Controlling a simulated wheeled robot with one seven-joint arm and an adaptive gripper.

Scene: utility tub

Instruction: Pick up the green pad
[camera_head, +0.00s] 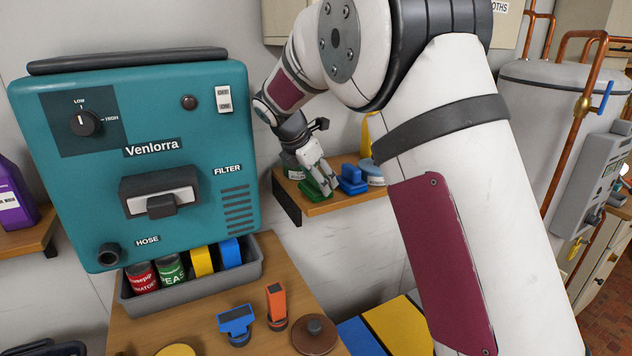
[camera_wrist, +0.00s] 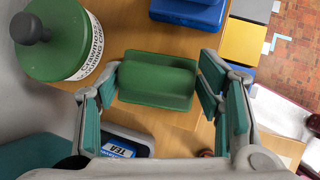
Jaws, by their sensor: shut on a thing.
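The green pad (camera_wrist: 157,80) lies between the two fingers of my gripper (camera_wrist: 158,74) in the wrist view, one finger against each short end. It has a raised block on a wider flat base. In the head view my gripper (camera_head: 319,178) reaches down to the small wooden shelf (camera_head: 333,203) on the wall. There the green pad (camera_head: 308,189) shows partly behind the fingers, near the shelf's front edge. I cannot tell whether its base touches the shelf.
A green tin (camera_wrist: 50,60) with a dark knob stands close left of the pad in the wrist view. A blue pad (camera_head: 352,180) sits close right of my gripper in the head view. A teal Venlorra machine (camera_head: 190,110) stands to the left.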

